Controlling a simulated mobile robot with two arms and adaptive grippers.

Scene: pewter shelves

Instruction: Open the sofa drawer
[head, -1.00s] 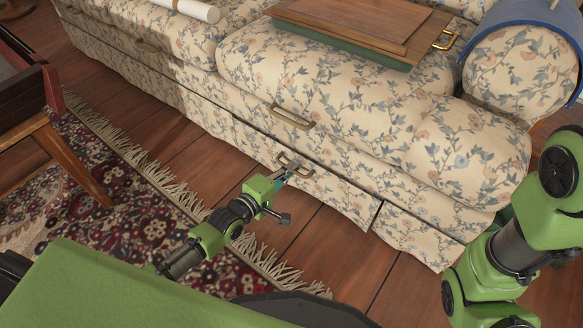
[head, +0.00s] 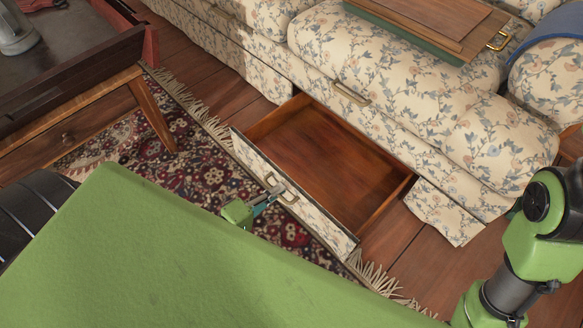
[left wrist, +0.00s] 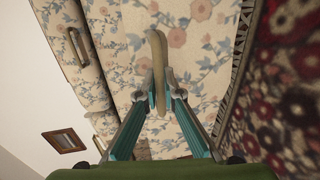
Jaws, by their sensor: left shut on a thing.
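The sofa drawer (head: 322,160) is pulled well out from the base of the floral sofa (head: 400,90). Its wooden inside shows empty. Its floral front panel (head: 318,217) has a metal handle (head: 282,188). My left gripper (head: 272,195) is at this handle, its fingers shut on it. In the left wrist view the teal fingers (left wrist: 160,95) close around the handle (left wrist: 158,60), which stands out from the floral front. My right arm shows at the right of the head view, but its gripper is out of view.
A wooden table (head: 75,110) stands at the left. A patterned fringed rug (head: 195,170) lies under the pulled-out drawer. A second handle (head: 350,94) is on the sofa above. A wooden board (head: 430,20) lies on the seat.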

